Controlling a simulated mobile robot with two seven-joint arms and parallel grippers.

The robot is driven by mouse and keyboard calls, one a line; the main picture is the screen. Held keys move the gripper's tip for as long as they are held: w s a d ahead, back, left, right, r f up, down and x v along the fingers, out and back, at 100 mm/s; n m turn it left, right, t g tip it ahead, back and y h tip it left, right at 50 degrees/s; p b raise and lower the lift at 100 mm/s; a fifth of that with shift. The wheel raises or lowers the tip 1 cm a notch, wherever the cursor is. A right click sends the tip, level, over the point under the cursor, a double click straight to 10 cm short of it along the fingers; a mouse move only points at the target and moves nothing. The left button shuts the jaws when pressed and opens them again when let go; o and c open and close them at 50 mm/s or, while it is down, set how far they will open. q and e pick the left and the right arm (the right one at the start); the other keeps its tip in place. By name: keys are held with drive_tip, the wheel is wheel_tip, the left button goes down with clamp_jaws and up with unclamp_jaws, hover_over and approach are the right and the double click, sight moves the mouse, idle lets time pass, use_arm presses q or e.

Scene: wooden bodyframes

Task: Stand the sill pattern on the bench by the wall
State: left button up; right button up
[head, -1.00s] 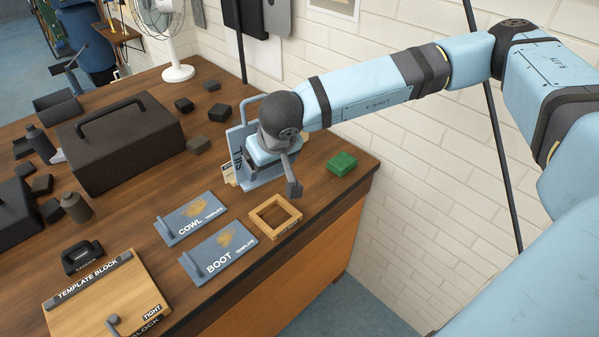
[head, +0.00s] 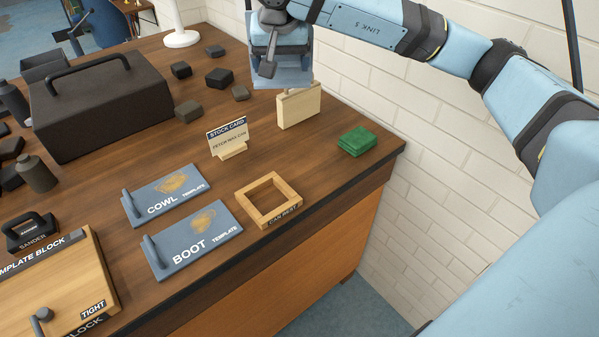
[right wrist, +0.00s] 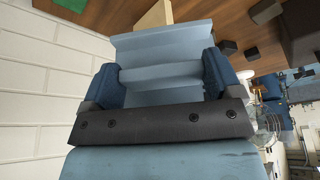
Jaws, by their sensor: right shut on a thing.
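The sill pattern is a blue-grey plate (head: 292,78) with a bar handle, partly hidden behind my right gripper (head: 276,52). In the right wrist view the gripper (right wrist: 160,76) is shut on the bar of the plate (right wrist: 160,44). The plate appears held up off the bench, near the wall at the top of the head view. A pale wooden block (head: 299,106) stands on the bench just below it. The wooden bench top (head: 330,175) runs along the white brick wall. My left gripper is not in view.
A green block stack (head: 356,141), a stock card (head: 228,138) and a wooden can rest frame (head: 268,219) stand nearby. The cowl template (head: 166,194) and boot template (head: 193,240) lie in front. A dark case (head: 102,108) and several small dark blocks occupy the left.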

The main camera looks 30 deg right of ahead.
sight(296, 58)
drive_tip(key=d+b, duration=0.1)
drive_tip(key=d+f+m+b, duration=0.1)
drive_tip(key=shift+s+d, duration=0.15)
drive_tip(key=shift+d, duration=0.15)
drive_tip(key=shift+d+r+m, duration=0.1)
drive_tip(key=shift+d+m, duration=0.2)
drive_tip(key=shift+d+f+h+b, duration=0.15)
drive_tip(key=shift+f+h+b, duration=0.1)
drive_tip(key=shift+h+b, duration=0.05)
use_arm(q)
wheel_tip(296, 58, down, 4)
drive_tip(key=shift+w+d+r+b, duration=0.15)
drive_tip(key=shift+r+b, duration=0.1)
drive_tip(key=shift+b, duration=0.4)
use_arm(e)
wheel_tip(296, 58, down, 19)
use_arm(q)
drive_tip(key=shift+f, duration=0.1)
use_arm(e)
drive_tip(key=shift+f, duration=0.1)
drive_tip(key=shift+f, duration=0.15)
drive_tip(key=o, duration=0.8)
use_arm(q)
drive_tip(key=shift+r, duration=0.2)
